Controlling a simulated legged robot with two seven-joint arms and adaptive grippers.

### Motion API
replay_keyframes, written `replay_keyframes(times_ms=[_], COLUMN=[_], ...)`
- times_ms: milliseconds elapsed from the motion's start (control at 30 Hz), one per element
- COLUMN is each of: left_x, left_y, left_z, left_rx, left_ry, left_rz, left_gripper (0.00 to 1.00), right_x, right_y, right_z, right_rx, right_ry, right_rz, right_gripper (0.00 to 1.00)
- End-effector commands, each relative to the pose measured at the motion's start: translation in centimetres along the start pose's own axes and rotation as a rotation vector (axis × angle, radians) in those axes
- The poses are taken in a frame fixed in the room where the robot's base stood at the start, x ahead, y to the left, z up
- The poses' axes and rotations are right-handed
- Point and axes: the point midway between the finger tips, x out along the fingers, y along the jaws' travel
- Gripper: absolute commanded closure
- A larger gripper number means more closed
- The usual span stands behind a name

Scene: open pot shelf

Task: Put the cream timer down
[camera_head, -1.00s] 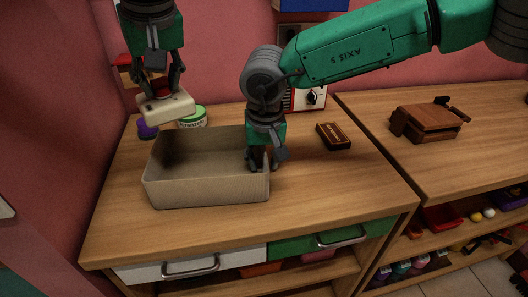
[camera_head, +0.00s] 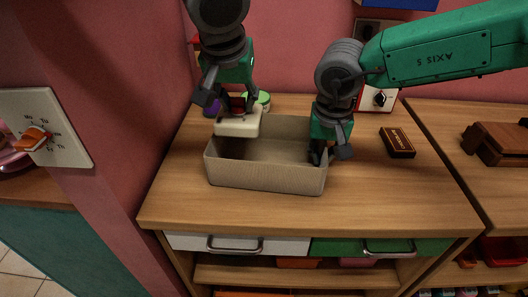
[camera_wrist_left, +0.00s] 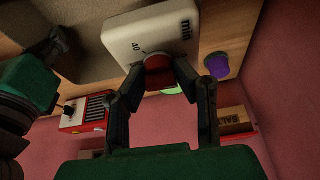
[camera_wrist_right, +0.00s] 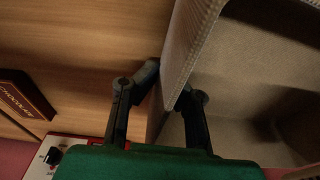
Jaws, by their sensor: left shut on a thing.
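The cream timer (camera_head: 238,122) is a boxy block with a red knob, seen in the left wrist view (camera_wrist_left: 150,36). My left gripper (camera_wrist_left: 160,70) is shut on the timer's red knob, fingers on both sides. In the head view my left gripper (camera_head: 238,103) holds the timer over the back left part of the beige box (camera_head: 265,178). I cannot tell whether the timer touches the box's rim. My right gripper (camera_head: 322,152) is at the box's right wall. In the right wrist view its fingers (camera_wrist_right: 172,88) close on both sides of that wall.
A dark chocolate box (camera_head: 397,142) lies right of the beige box. A green-lidded tub (camera_head: 262,98) and a purple lid (camera_head: 212,108) are behind the timer.

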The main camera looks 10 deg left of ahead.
Motion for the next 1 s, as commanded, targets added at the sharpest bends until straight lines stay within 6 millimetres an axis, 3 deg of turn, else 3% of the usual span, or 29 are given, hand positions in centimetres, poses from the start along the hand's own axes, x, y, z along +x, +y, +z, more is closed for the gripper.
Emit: replay_keyframes(times_ms=[200, 567, 967, 1000], left_x=[3.8, 7.7, 8.3, 8.3], left_y=[0.0, 0.0, 0.0, 0.0], left_z=[1.7, 3.3, 3.5, 3.6], left_rx=[0.007, 0.006, 0.005, 0.004], left_ry=[-0.003, -0.003, 0.0, -0.001], left_rz=[0.001, 0.0, 0.0, 0.0], left_gripper=[1.0, 1.0, 1.0, 0.65], right_x=[0.0, 0.0, 0.0, 0.0], right_y=[0.0, 0.0, 0.0, 0.0], right_z=[0.0, 0.0, 0.0, 0.0], right_rx=[0.0, 0.0, 0.0, 0.0], right_ry=[0.0, 0.0, 0.0, 0.0], right_rz=[-0.001, 0.0, 0.0, 0.0], right_gripper=[1.0, 1.0, 1.0, 1.0])
